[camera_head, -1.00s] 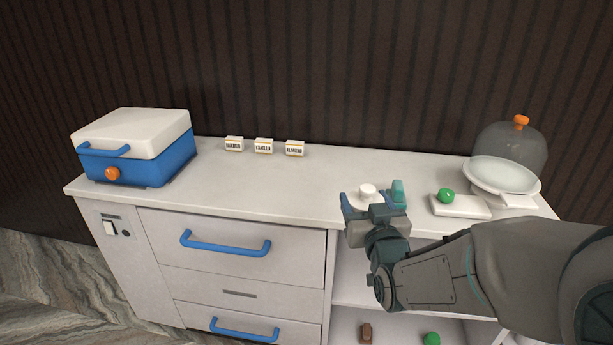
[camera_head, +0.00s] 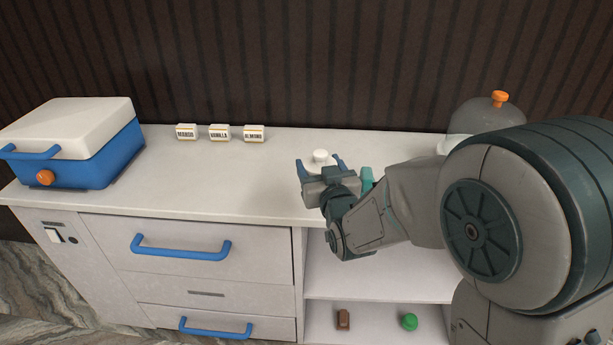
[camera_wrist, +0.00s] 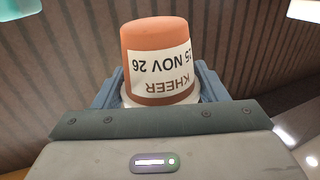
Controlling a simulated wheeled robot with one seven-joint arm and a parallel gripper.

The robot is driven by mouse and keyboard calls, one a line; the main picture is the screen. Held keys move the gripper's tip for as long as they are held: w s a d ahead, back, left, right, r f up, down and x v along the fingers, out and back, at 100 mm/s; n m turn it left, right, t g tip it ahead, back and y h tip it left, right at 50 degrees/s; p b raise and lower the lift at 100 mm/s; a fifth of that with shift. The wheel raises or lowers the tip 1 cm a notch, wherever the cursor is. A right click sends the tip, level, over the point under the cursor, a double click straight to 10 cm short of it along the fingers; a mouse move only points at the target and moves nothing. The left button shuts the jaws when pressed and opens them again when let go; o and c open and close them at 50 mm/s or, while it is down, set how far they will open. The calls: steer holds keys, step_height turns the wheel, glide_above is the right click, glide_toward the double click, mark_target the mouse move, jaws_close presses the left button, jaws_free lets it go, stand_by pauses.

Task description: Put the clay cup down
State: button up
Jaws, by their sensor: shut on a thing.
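The clay cup (camera_wrist: 158,60) is orange-brown with a white label reading "KHEER" and "25 NOV 26", upside down in the wrist view. A white band shows at the end nearest my palm. My gripper (camera_head: 320,166) is shut on the cup, with a blue finger on each side. In the head view only the white top (camera_head: 320,155) of the cup shows between the fingers; its body is hidden. The gripper is at the front part of the white counter (camera_head: 210,182), near the open-shelf side. I cannot tell whether the cup touches the counter.
A blue cooler (camera_head: 90,160) with a white lid stands at the left. Three small labelled boxes (camera_head: 220,133) stand at the back. A teal object (camera_head: 367,177) stands just right of my gripper. My arm partly hides a glass dome (camera_head: 485,118). The middle of the counter is clear.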

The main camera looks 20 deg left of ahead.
steer(key=w+a+f, duration=0.1)
steer(key=w+a, duration=0.1)
steer(key=w+a+f, duration=0.1)
steer(key=w+f, duration=0.1)
steer(key=shift+a+f, duration=0.15)
steer(key=shift+a, duration=0.25)
steer(key=shift+f, duration=2.05)
steer(key=shift+f, duration=0.2)
steer(key=o, duration=1.1)
steer(key=shift+r, duration=0.1)
steer(key=shift+r+p, duration=0.2)
steer(key=shift+p, duration=0.1)
steer(key=b+v, duration=0.2)
steer(key=v, duration=1)
steer(key=shift+f, duration=0.1)
